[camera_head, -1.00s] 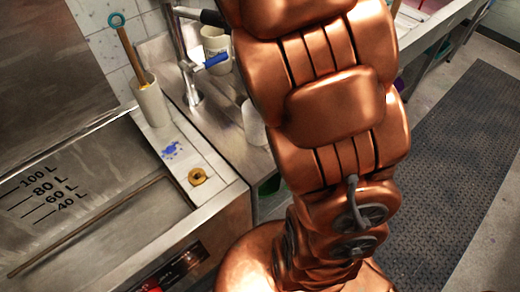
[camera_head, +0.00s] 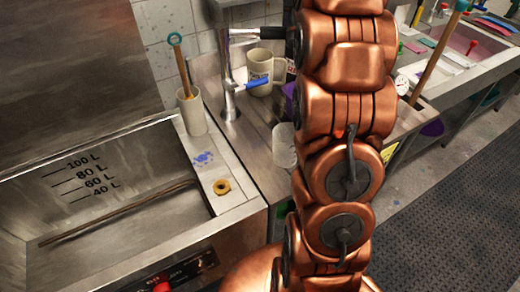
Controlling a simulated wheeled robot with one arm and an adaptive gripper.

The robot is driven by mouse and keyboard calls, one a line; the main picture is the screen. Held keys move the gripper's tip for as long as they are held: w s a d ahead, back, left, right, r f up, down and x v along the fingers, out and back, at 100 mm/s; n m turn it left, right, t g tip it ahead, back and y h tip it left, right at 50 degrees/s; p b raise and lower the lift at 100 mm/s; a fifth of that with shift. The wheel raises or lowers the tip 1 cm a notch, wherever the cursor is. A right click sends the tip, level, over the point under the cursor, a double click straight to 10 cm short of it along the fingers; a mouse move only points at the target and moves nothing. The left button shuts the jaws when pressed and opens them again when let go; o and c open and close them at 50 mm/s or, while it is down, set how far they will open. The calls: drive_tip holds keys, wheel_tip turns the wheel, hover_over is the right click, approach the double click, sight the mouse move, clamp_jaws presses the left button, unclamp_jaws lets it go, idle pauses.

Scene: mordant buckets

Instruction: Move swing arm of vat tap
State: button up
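The vat tap (camera_head: 227,70) is a steel upright at the back corner of the vat (camera_head: 255,207), on the counter side. A dark-sleeved arm (camera_head: 246,32) sticks out from its upper part toward the right. Lower down, a blue lever (camera_head: 257,84) also points right. The top of the tap is cut by the picture's upper edge. My copper arm fills the middle right and runs out of the top of the picture. My gripper is not in view, so its state does not show.
A mug (camera_head: 260,70) stands just right of the tap, and a pale cup (camera_head: 285,146) sits nearer, beside my arm. A white holder (camera_head: 191,112) with a wooden stick and a brass ring (camera_head: 221,187) are on the vat's ledge. A pink-stained sink (camera_head: 470,42) lies far right.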

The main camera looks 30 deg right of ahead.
drive_tip(key=shift+r+b, duration=0.25)
drive_tip(key=shift+b, duration=0.05)
drive_tip(key=shift+s+a+r+b, duration=0.1)
drive_tip(key=shift+s+r+b, duration=0.1)
drive_tip(key=shift+r, duration=0.5)
drive_tip(key=shift+s+a+r+b, duration=0.1)
drive_tip(key=shift+r+b, duration=0.05)
drive_tip(key=shift+r, duration=0.6)
drive_tip(key=shift+s+a+r+b, duration=0.1)
drive_tip(key=shift+s+r+b, duration=0.1)
drive_tip(key=shift+r, duration=0.5)
drive_tip(key=shift+s+r+p, duration=0.15)
drive_tip(key=shift+r+p, duration=0.6)
drive_tip(key=shift+r, duration=0.7)
drive_tip(key=s+a+f+n+g+y+b, duration=0.1)
drive_tip(key=s+a+f+n+b, duration=0.1)
drive_tip(key=s+a+f+n, duration=0.55)
drive_tip(key=s+a+f+n+g+b, duration=0.1)
drive_tip(key=s+a+f+n, duration=0.3)
drive_tip(key=a, duration=0.7)
drive_tip(key=s+a+f+n+b, duration=0.1)
drive_tip(key=s+a+f+n, duration=0.3)
drive_tip(key=s+f, duration=0.4)
drive_tip(key=s+a+f+n+g+b, duration=0.1)
drive_tip(key=s+a+f+n, duration=0.4)
drive_tip(key=s, duration=0.6)
drive_tip(key=shift+s+f+n+g+b, duration=0.35)
drive_tip(key=shift+f+n+b, duration=0.25)
drive_tip(key=shift+f+n, duration=0.8)
